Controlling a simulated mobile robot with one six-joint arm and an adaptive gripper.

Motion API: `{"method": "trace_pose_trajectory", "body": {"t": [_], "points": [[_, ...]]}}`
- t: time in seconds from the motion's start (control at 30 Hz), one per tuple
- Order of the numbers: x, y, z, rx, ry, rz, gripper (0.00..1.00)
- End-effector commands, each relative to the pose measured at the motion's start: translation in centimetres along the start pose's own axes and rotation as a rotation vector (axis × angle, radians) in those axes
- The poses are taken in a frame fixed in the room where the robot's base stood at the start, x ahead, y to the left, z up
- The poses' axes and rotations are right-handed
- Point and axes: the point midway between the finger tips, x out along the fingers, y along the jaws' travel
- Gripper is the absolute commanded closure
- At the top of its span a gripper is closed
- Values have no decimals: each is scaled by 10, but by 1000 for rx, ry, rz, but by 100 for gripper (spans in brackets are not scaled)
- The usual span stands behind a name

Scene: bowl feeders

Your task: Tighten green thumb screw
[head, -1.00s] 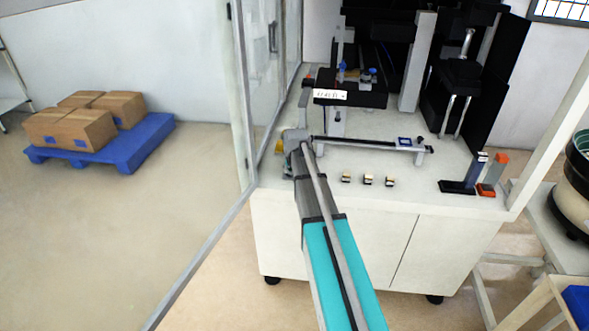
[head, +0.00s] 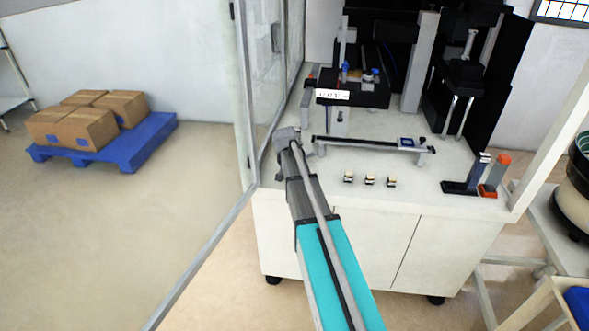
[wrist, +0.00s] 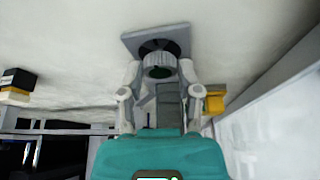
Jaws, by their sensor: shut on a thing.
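In the wrist view my gripper (wrist: 160,75) has one finger on each side of a round grey ribbed knob with a dark green centre, the thumb screw (wrist: 160,60). The fingers are shut on it. The knob stands on a dark round part in front of a grey square plate (wrist: 132,41). In the head view my arm reaches to the left end of the white bench (head: 290,200), and my wrist hides the fingers and the screw.
Glass panels (head: 268,80) stand close to the left of my wrist. A low rail (head: 365,144) and several small blocks (head: 370,181) are to its right. A yellow block (wrist: 215,101) sits beside the right finger. The bench front is mostly clear.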

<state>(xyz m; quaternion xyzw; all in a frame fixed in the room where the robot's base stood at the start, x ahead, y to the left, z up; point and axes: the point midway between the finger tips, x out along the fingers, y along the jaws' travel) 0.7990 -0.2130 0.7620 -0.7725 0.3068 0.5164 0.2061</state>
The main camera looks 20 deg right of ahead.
Motion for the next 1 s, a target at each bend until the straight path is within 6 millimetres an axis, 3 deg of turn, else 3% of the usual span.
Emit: {"method": "trace_pose_trajectory", "body": {"t": [0.23,0.27,0.43,1.0], "points": [[1,1,-3,0,7,3,100],[1,1,-3,0,7,3,50],[1,1,-2,-1,5,2,21],[0,1,1,-4,1,1,21]]}}
